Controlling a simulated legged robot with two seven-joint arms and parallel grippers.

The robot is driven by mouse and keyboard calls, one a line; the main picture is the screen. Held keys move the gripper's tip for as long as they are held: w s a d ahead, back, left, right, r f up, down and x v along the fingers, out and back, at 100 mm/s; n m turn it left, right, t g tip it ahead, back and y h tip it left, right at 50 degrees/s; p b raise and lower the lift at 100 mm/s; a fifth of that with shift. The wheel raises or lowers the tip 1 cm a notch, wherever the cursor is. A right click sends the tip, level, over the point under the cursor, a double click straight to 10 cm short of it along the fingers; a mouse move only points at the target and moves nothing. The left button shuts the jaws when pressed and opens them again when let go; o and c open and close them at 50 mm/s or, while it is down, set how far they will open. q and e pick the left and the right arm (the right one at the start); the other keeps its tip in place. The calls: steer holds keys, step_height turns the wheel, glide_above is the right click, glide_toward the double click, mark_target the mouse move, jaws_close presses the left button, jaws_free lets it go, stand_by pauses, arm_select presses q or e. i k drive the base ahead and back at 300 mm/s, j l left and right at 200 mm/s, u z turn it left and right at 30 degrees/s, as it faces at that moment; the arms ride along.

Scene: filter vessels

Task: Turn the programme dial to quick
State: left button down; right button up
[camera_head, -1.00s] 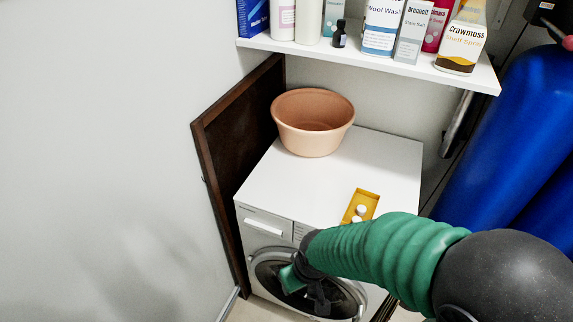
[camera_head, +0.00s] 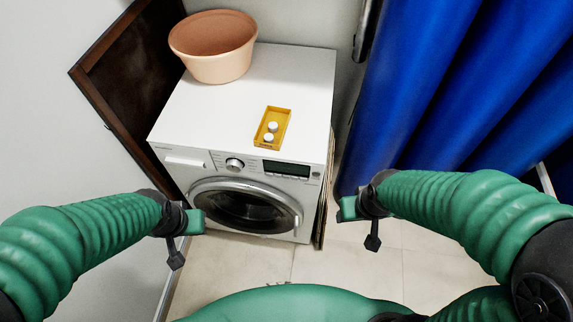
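The programme dial (camera_head: 235,164) is a round silver knob on the washing machine's front panel, left of the dark display (camera_head: 286,169). Its marks are too small to read, so its setting cannot be told. The white washing machine (camera_head: 215,112) has a round dark door (camera_head: 245,207) below. My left gripper (camera_head: 187,238) is in front of the machine's lower left side, below and left of the dial and apart from it. My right gripper (camera_head: 360,222) is right of the machine over the floor. Neither appears to hold anything; their finger gaps are unclear.
A peach basin (camera_head: 213,50) and a yellow tray (camera_head: 258,126) with white round pieces sit on the machine top. A dark brown board (camera_head: 125,85) leans at the left. Blue drapes (camera_head: 420,90) hang at the right.

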mark_target(234, 166)
steer(key=k+j, duration=0.1)
steer(key=j, duration=0.9)
steer(key=k+j, duration=0.15)
steer(key=j, duration=0.35)
